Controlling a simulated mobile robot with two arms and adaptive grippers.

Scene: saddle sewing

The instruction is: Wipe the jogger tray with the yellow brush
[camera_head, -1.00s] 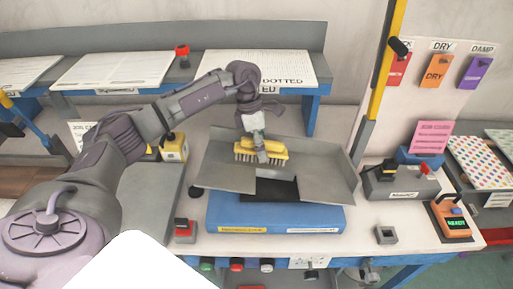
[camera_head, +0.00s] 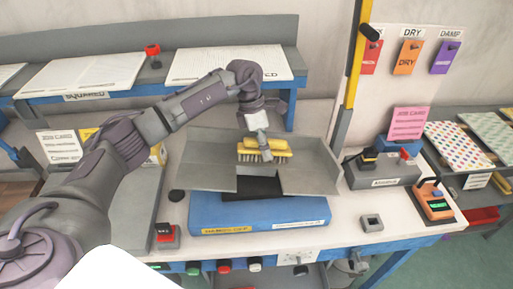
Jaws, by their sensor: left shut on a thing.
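My right gripper is not in view.
A red-button box (camera_head: 166,235) is at front left. A yellow post (camera_head: 357,70) rises behind right. Paper stacks (camera_head: 82,70) lie on the back shelf.

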